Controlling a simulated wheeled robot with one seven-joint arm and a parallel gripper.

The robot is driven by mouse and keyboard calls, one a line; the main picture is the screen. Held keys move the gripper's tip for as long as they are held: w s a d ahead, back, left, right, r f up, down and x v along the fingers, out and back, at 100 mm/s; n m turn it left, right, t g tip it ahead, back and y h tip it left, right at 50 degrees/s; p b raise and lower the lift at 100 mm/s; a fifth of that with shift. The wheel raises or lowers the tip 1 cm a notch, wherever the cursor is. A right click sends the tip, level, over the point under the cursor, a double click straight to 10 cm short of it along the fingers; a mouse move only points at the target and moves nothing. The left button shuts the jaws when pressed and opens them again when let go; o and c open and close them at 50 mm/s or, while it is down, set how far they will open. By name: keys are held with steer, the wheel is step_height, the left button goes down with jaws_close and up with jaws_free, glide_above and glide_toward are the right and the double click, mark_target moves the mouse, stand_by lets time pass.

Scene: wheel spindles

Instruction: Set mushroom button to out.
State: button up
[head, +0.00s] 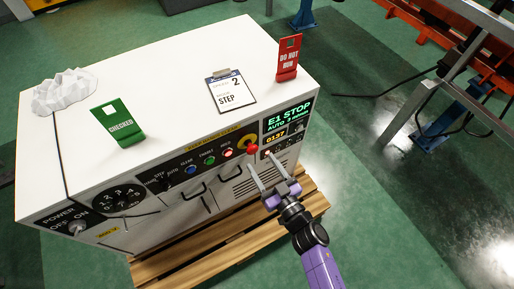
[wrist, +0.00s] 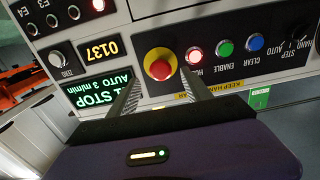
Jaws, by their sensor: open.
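The red mushroom button (head: 252,149) sits on a yellow round plate on the front panel of the white cabinet. It also shows in the wrist view (wrist: 159,67), in the upper middle. My gripper (head: 260,168) is open and empty, just in front of the panel. In the wrist view its two fingers (wrist: 159,80) reach up, one on each side of the button's lower part. I cannot tell whether they touch it. The display (head: 287,117) reads "E1 STOP" and "AUTO 3 m/min".
A lit red button (wrist: 194,56), a green button (wrist: 225,48) and a blue button (wrist: 255,42) sit beside the mushroom button. Door handles (head: 196,190) stick out below.

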mark_target(254, 152)
steer(key=b+x, duration=0.1)
steer(key=x, duration=0.5)
steer(key=shift+w+a, duration=0.3)
steer(key=shift+c, duration=0.5)
jaws_close()
